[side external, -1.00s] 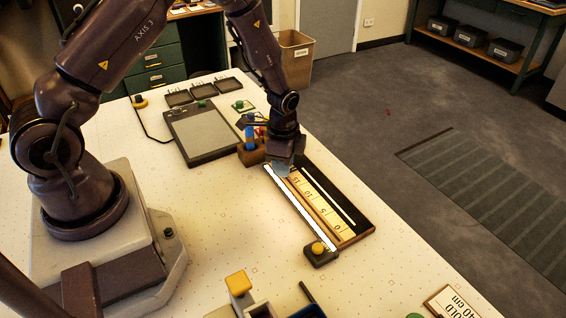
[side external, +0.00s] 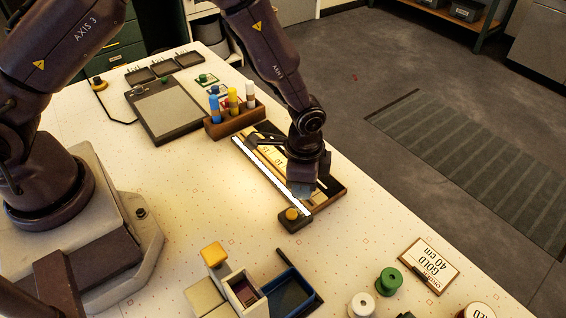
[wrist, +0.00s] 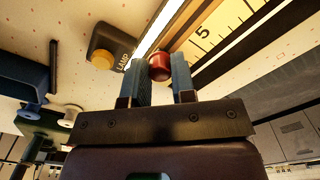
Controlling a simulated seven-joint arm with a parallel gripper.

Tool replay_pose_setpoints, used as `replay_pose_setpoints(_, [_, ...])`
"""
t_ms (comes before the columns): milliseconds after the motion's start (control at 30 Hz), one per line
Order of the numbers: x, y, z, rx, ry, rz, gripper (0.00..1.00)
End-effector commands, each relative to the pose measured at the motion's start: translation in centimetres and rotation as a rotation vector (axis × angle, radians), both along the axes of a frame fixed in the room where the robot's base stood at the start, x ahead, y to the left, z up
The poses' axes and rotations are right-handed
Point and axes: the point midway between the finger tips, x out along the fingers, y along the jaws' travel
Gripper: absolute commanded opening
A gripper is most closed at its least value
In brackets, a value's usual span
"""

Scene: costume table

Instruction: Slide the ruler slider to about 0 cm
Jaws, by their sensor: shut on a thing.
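The ruler (side external: 268,150) is a long tray with a pale numbered scale, lying along the table's right side. Its slider has a red knob (wrist: 160,66), seen in the wrist view. My gripper (wrist: 160,75) is shut on this knob, one blue-grey finger on each side. In the side view my gripper (side external: 301,190) is low over the ruler's near end, by the lamp block. The 5 mark (wrist: 203,32) shows beyond the knob in the wrist view. The 0 mark is hidden by my gripper, so the exact reading cannot be told.
A dark lamp block with a yellow button (side external: 292,214) sits close beside the ruler's near end. A bright white strip (side external: 270,173) runs along the ruler. A wooden holder with bottles (side external: 235,119) stands at its far end. Spools (side external: 389,281) and a sign (side external: 432,266) lie nearer.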

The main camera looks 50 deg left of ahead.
Motion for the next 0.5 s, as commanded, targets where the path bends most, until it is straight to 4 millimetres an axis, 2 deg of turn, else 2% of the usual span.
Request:
replay_pose_setpoints(100, [0.0, -1.4, 0.1, 0.001, 0.003, -0.002, 0.0])
replay_pose_setpoints(200, [0.0, -2.0, 0.1, 0.001, 0.001, 0.0, 0.0])
replay_pose_setpoints(500, [0.0, -2.6, 0.1, -0.004, 0.001, -0.002, 0.0])
